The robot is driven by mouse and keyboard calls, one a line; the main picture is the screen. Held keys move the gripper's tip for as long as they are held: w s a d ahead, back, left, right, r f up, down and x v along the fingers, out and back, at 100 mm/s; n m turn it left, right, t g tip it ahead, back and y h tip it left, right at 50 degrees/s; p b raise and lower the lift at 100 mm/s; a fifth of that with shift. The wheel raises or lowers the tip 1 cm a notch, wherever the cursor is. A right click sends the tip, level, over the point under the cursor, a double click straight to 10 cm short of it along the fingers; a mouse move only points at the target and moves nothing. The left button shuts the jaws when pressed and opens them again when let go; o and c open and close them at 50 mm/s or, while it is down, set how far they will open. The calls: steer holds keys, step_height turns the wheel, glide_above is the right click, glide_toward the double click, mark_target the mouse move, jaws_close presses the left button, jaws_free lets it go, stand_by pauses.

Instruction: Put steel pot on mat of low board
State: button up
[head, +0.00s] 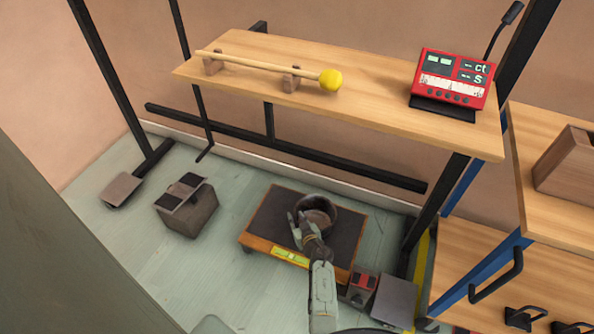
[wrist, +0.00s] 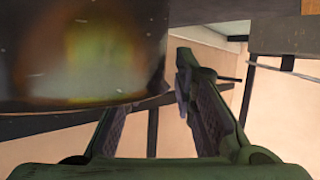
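The steel pot (head: 319,208), dark and round, is over the dark mat (head: 275,214) of the low wooden board (head: 258,245). It looks upright; I cannot tell for certain that its base touches the mat. My gripper (head: 301,222) is at the pot's near left side, its fingers spread apart by the wall. In the wrist view the shiny pot wall (wrist: 85,50) fills the upper left and hides the tip of one finger. The other finger (wrist: 200,100) stands clear, with a gap between it and the pot.
A wooden table (head: 370,95) above holds a mallet with a yellow head (head: 330,80) and a red device (head: 450,78). A grey block (head: 187,208) stands left of the board. Shelves (head: 480,255) stand at right.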

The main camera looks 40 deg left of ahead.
steer(key=p+v, duration=1)
steer(key=v, duration=0.2)
steer(key=shift+r, duration=0.1)
